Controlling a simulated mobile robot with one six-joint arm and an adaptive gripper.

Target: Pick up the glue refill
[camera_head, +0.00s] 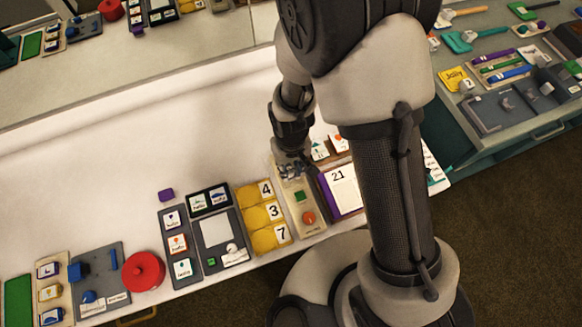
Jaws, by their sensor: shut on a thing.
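My gripper (291,169) reaches down at the upper end of a beige tray (285,185), left of my arm's column. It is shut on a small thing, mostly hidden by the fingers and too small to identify. Nothing that I can clearly recognise as the glue refill shows elsewhere.
A yellow number board (245,194) stands left of the tray, and a purple-edged board marked 21 (343,190) stands right. A red round pot (143,271) and a purple block (166,195) are further left. The white counter (120,165) behind is clear.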

